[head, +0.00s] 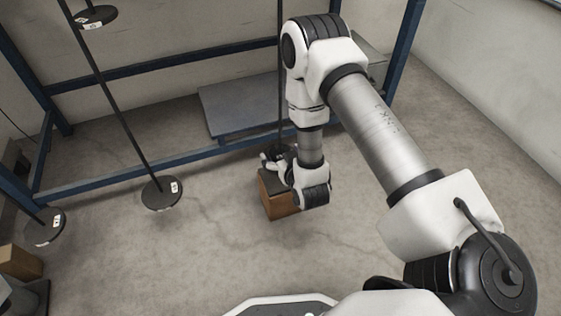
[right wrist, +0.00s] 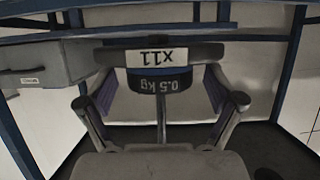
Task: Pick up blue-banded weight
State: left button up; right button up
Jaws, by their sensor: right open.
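The blue-banded weight (right wrist: 160,84), marked 0.5 kg, shows in the right wrist view just beneath a dark plate (right wrist: 200,52) labelled x11. My right gripper (right wrist: 160,103) is open, with one finger on each side of the weight in the picture and gaps on both sides. I cannot tell how the weight is supported. In the head view my right gripper (head: 274,161) is low beside a hanging rod, above a brown block (head: 281,206); my wrist hides much there, and I cannot make out the weight. My left gripper is not in view.
A blue frame (head: 150,172) stands behind, with a grey plate (head: 238,104). Dark discs hang on rods at left, including a middle one (head: 161,193) and a lower-left one (head: 45,227). Another brown block (head: 20,262) is at far left. Floor between is clear.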

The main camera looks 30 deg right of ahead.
aim_at(280, 144)
jog(key=shift+w, duration=0.2)
jog(key=c, duration=1.5)
jog(key=shift+o, duration=0.2)
jog(key=shift+r, duration=0.1)
notch_tip(280, 144, up, 3)
jog(key=p, duration=0.3)
jog(key=shift+r, duration=0.2)
jog(key=shift+s+r+p, duration=0.2)
jog(key=shift+s+p, duration=0.05)
jog(key=shift+p, duration=0.2)
jog(key=s+a+p, duration=0.4)
jog(key=s+p, duration=1.3)
jog(key=p, duration=0.1)
